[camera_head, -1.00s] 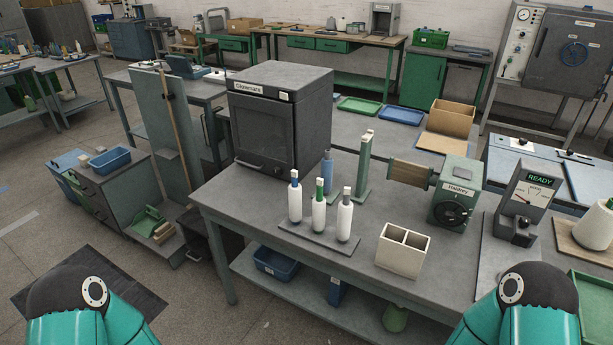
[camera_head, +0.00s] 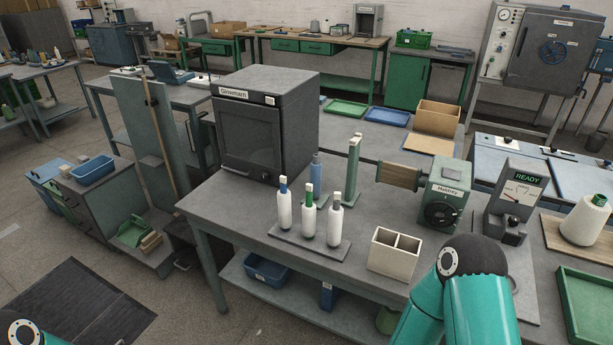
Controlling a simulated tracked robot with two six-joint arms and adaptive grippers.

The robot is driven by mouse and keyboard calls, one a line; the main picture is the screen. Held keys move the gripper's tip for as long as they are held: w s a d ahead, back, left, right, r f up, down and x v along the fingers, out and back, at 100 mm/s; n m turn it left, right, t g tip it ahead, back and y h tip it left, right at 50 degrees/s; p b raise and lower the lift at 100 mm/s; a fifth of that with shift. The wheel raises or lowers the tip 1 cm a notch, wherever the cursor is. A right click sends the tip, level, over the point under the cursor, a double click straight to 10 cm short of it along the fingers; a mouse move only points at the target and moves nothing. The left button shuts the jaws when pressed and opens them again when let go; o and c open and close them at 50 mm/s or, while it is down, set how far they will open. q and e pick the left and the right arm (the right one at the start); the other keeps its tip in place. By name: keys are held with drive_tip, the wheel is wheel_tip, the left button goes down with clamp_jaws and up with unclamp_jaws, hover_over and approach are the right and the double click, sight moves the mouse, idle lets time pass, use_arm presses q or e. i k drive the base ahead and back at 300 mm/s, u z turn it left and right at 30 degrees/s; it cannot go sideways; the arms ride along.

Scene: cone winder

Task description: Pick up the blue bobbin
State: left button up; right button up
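A white bobbin with a blue band below its pale tip (camera_head: 284,207) stands upright on a grey rack plate (camera_head: 290,243) on the workbench. It is leftmost in a row of three. Beside it stand a green-banded bobbin (camera_head: 308,216) and one with a greyish tip (camera_head: 335,224). A blue-grey bottle-like item (camera_head: 316,172) stands just behind the row, its lower part partly hidden. My arm links show at the bottom left corner and lower right, but neither gripper is in view. No gripper is seen at the bobbins.
A cream two-compartment box (camera_head: 395,254) stands right of the rack. Behind are a dark oven-like cabinet (camera_head: 267,125), a green post (camera_head: 353,172) and a winder head (camera_head: 446,195). Bench surface left of the rack is clear.

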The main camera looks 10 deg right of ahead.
sight(315, 166)
drive_tip(key=i, duration=0.9)
drive_tip(key=z, duration=0.05)
